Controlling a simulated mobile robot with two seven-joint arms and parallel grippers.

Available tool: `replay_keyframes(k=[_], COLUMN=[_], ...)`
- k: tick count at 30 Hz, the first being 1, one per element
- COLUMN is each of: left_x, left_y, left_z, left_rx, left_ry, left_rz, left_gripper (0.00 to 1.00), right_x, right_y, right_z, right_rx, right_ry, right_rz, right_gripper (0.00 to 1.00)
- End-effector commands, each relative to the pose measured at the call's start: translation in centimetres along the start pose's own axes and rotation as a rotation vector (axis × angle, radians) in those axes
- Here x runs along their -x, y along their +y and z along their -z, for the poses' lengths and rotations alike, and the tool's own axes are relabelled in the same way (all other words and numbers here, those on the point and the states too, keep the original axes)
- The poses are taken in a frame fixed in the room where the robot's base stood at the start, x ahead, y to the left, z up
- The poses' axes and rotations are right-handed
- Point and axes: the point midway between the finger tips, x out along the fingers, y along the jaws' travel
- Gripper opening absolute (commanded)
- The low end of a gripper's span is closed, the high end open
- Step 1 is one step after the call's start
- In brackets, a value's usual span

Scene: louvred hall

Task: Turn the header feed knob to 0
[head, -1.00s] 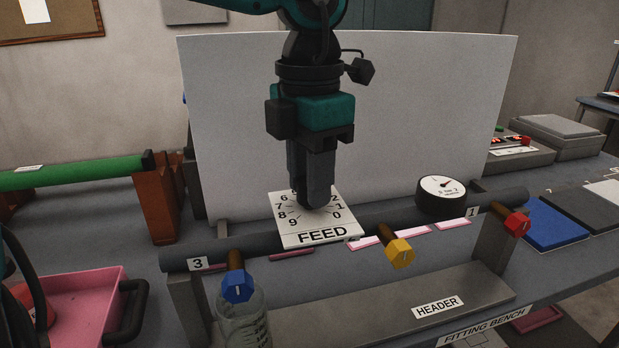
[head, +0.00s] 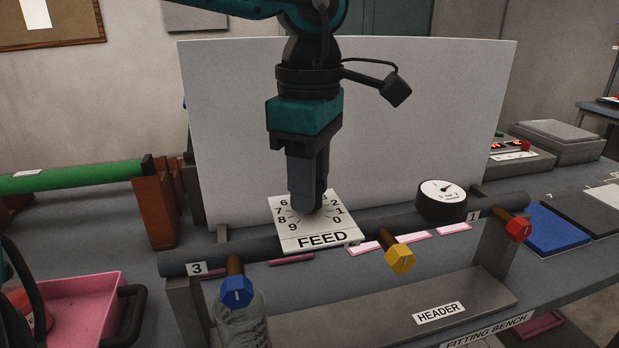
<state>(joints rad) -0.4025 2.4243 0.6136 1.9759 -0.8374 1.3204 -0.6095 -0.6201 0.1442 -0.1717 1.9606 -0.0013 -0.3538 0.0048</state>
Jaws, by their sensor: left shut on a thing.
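The white FEED dial plate (head: 318,241) sits on the header pipe, with numbers printed around its middle. The figures 0, 1, 8 and 9 show; the upper ones are partly covered. My left gripper (head: 308,206) points down over the dial's centre, shut on the feed knob, which its fingers hide. I cannot read where the knob points. The header pipe (head: 385,220) runs across the bench. My right gripper is not in view.
Blue (head: 236,291), yellow (head: 401,259) and red (head: 518,229) valve knobs stick out in front of the pipe. A round gauge (head: 441,201) stands right of the dial. A white panel (head: 420,120) rises behind. A pink tray (head: 75,310) lies at left.

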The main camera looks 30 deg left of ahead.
Motion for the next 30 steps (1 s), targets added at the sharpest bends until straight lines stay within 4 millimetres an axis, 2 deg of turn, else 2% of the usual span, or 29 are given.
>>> replay_keyframes(k=[30], left_x=[0.09], left_y=[0.02], left_z=[0.04], left_rx=[-0.965], left_ry=[0.002], left_rz=[0.000], left_gripper=[0.03], right_x=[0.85], right_y=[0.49], right_z=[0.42], right_rx=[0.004], right_ry=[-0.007], right_rz=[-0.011], right_gripper=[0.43])
